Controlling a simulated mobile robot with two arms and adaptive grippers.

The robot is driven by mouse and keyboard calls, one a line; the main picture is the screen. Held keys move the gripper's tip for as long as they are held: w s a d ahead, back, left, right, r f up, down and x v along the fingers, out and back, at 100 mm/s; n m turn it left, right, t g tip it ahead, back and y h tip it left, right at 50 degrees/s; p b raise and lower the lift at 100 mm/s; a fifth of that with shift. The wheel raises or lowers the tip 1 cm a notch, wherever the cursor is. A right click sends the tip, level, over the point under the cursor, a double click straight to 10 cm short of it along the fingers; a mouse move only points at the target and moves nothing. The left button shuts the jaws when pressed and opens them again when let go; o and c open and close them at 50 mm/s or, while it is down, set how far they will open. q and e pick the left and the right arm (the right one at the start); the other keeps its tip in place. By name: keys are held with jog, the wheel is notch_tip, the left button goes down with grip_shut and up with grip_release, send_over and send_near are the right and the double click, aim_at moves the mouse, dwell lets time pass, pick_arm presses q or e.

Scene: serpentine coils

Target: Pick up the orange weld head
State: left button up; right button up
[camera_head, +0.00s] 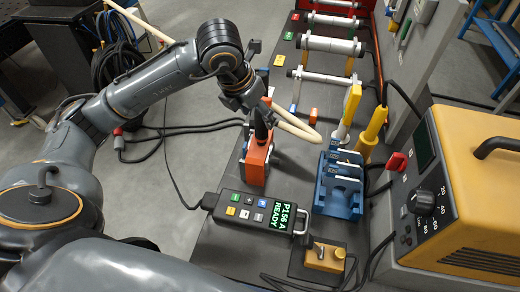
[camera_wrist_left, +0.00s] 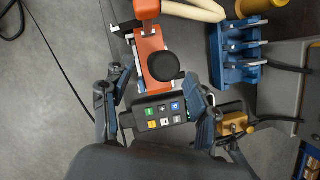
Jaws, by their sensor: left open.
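The orange weld head (camera_head: 256,163) stands on the dark bench below my left gripper (camera_head: 254,98) in the head view. It has a black knob on top and a cream hose leading off to the right. In the left wrist view the orange body (camera_wrist_left: 152,47) and its round black knob (camera_wrist_left: 163,67) lie between the fingers of my left gripper (camera_wrist_left: 153,82). These fingers are spread, one on each side, and hold nothing. The gripper partly hides the top of the weld head in the head view. My right gripper is not seen.
A black control pendant (camera_head: 254,213) with a lit green display lies just in front of the weld head. A blue rack (camera_head: 340,190) stands to the right, with yellow-handled tools behind it. A yellow power unit (camera_head: 480,175) is at far right. White tubes (camera_head: 333,45) lie at the back.

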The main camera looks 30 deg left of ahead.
aim_at(265, 142)
pick_arm(q)
jog(key=p+x, duration=0.1)
jog(key=x, duration=0.3)
grip_shut()
jog(key=shift+r, duration=0.15)
